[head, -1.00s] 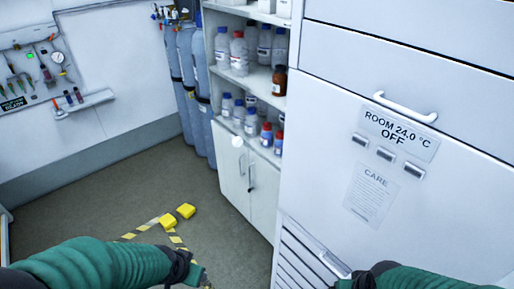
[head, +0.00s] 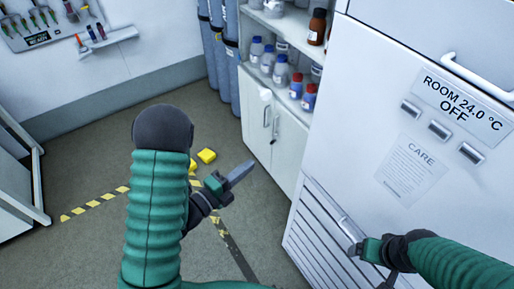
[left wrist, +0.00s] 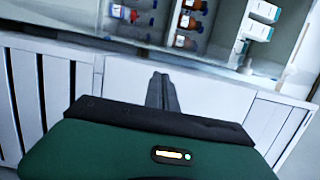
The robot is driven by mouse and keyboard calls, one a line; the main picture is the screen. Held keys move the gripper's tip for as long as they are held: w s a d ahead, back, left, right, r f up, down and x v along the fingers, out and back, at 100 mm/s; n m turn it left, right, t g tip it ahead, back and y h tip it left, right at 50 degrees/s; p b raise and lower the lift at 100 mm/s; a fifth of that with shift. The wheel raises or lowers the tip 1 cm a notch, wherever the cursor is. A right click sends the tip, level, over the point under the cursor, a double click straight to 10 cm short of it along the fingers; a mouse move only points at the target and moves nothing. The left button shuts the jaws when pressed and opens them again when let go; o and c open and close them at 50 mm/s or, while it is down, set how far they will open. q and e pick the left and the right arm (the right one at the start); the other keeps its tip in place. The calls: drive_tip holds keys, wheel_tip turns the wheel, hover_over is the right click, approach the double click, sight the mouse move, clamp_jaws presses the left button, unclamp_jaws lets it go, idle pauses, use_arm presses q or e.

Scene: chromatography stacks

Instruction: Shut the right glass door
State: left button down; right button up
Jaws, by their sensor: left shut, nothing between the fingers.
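I cannot pick out the right glass door for certain in either view. In the left wrist view a cabinet's shelves with bottles (left wrist: 188,22) and small white boxes (left wrist: 262,22) show along the top, above pale slatted panels. A pale upright edge stands near its right side; I cannot tell if it is a door. My left gripper (head: 240,174) is shut and empty, over the floor in front of the low white cabinet doors in the head view. It also shows in the left wrist view (left wrist: 161,90). My right gripper (head: 352,238) is beside the white unit's vent; its fingers are unclear.
A white unit (head: 400,110) with a long handle stands at the right. An open shelf holds several bottles (head: 280,70), with gas cylinders (head: 220,60) beside it. Yellow blocks (head: 206,156) lie on the floor. A white frame (head: 38,185) stands at far left.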

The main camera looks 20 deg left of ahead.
sight(255, 145)
use_arm(q)
drive_tip(key=w+b, duration=0.2)
drive_tip(key=w, duration=0.6)
drive_tip(key=shift+w+d+b, duration=0.15)
drive_tip(key=shift+d+b, duration=0.05)
drive_tip(key=shift+b, duration=0.2)
drive_tip(key=shift+w+a+f, duration=0.1)
drive_tip(key=shift+w+a, duration=0.25)
drive_tip(key=shift+a, duration=0.1)
use_arm(e)
drive_tip(key=f, duration=0.4)
drive_tip(key=shift+a+f, duration=0.1)
drive_tip(key=shift+a, duration=0.1)
drive_tip(key=shift+d+f, duration=0.1)
drive_tip(key=shift+f, duration=0.05)
